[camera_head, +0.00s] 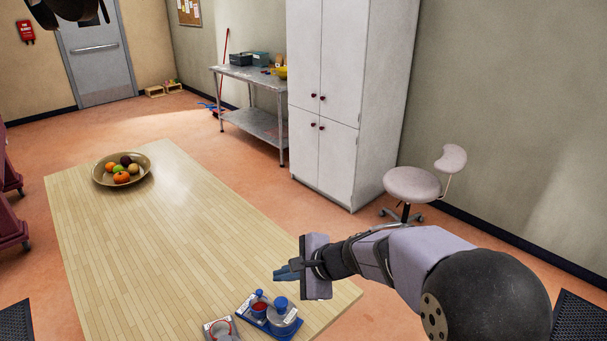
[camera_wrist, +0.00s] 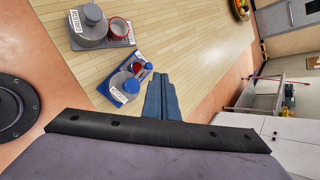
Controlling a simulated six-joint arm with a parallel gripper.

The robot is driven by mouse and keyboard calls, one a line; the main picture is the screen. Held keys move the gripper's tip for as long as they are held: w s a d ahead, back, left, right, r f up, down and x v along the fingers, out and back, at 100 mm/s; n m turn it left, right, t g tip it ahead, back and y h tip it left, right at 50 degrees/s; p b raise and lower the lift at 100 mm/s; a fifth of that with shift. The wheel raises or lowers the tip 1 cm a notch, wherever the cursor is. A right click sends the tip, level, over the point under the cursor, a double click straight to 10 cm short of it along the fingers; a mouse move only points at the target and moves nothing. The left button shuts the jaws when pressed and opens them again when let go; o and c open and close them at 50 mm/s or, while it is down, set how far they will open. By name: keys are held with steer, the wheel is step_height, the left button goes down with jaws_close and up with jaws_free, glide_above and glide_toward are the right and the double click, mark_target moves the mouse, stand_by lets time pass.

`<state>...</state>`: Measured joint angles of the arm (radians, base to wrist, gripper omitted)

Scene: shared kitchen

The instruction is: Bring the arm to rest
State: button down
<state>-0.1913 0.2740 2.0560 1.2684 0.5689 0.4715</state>
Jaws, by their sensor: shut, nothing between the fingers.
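My gripper (camera_head: 287,271) is above the near right part of the wooden table (camera_head: 150,240), its fingers pointing left in the head view. The fingers are closed together with nothing between them; in the wrist view my gripper (camera_wrist: 165,85) shows as two blue fingers side by side. My arm reaches in from the lower right. A blue tray (camera_wrist: 131,92) with a grey, blue-topped container and a small red-filled cup is on the table near the fingers, apart from them.
A grey tray (camera_wrist: 117,42) with a container and red-rimmed cup stands beside the blue one. A fruit bowl (camera_head: 103,180) is at the table's far end. A white cabinet (camera_head: 340,90) and a stool (camera_head: 411,184) stand beyond the table. The middle tabletop is clear.

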steer(key=s+d+f+n+g+h, duration=0.3)
steer(key=s+d+f+n+g, duration=0.25)
steer(key=s+f+n, duration=0.5)
steer(key=s+d+r+n+h, duration=0.3)
steer(key=s+d, duration=0.9)
steer(key=d, duration=0.4)
steer(key=shift+s+d+n+h, duration=0.25)
steer(key=shift+n+h, duration=0.6)
steer(key=shift+h, duration=0.05)
